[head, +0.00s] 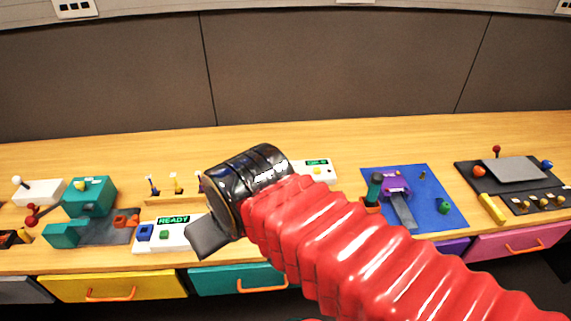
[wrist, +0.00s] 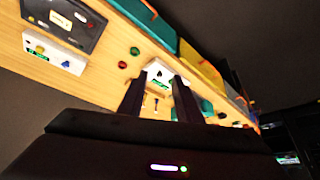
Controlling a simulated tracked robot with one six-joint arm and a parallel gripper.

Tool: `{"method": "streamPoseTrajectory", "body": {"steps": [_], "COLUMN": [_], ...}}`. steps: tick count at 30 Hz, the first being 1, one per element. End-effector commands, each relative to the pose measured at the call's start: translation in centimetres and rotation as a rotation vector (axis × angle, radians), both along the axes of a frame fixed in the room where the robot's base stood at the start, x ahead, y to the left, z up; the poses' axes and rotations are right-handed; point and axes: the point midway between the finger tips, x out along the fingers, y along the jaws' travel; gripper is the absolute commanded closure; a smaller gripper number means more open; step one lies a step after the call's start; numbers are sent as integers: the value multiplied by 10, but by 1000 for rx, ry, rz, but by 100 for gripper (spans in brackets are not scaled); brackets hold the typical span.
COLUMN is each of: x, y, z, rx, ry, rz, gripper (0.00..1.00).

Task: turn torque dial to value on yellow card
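No dial marked as torque and no yellow card can be made out in either view. In the wrist view a small white box (wrist: 158,72) with a dark knob and a green display shows between the fingers of my gripper (wrist: 158,88). The fingers are apart with nothing between their tips; the box lies beyond them. In the head view my gripper (head: 211,238) hangs over a white panel (head: 183,239) with a green READY display, covering its right part. A second white panel (head: 318,172) with a green display is partly hidden behind my wrist.
A teal machine (head: 92,195) stands at left. A blue mat (head: 430,200) with a purple device lies right of my arm. A dark board (head: 513,185) with a grey plate is at far right. Drawers, including a yellow one (head: 110,288), line the bench front.

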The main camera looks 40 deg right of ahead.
Motion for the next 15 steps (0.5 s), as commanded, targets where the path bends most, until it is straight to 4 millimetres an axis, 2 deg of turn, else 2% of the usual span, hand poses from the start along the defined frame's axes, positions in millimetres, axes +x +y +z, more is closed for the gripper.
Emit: {"method": "streamPoseTrajectory", "body": {"steps": [4,9,15], "x": [0,3,23], "y": [0,-2,-9], "z": [0,2,8], "rx": [0,-2,-11], "ry": [0,3,27], "rz": [0,1,11], "gripper": [69,58,58]}}
